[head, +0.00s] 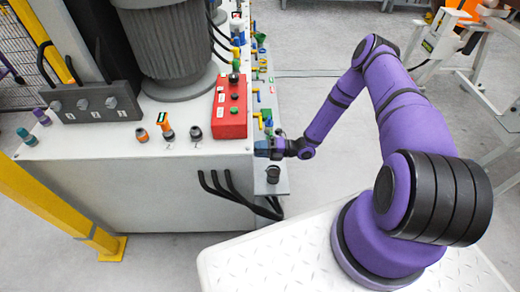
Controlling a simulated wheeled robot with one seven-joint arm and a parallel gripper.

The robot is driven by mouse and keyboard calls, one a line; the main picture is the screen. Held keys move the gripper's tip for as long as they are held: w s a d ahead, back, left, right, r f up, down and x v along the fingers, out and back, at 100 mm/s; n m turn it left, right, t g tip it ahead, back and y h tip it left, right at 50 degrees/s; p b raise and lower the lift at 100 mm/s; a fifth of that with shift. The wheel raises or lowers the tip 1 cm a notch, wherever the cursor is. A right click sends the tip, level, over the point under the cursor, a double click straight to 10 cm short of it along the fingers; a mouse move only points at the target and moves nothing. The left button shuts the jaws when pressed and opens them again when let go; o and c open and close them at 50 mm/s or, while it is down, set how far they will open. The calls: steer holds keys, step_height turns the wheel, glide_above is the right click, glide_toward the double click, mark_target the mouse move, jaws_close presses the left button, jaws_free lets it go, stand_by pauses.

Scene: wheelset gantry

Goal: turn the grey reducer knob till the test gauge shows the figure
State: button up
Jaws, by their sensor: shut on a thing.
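My gripper (265,148) is at the right edge of the grey cabinet, above the narrow side ledge. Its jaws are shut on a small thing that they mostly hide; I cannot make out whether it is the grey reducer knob. A dark round knob (272,174) stands on the ledge just in front of my gripper, apart from it. Another dark knob (195,133) stands on the cabinet top. An orange device with a small dark screen (164,123), perhaps the test gauge, stands left of that knob. Its figure is too small to read.
A red control box (230,107) stands close behind and left of my gripper. Several coloured valves line the ledge (264,85). A large grey motor (172,45) and a dark block (92,103) stand on the cabinet. Black hoses (225,190) hang in front. The floor (310,95) beyond my arm is clear.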

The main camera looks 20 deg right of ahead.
steer(key=shift+d, duration=0.1)
steer(key=o, duration=0.9)
steer(key=v, duration=1)
steer(key=shift+s+d, duration=0.1)
steer(key=shift+d, duration=0.3)
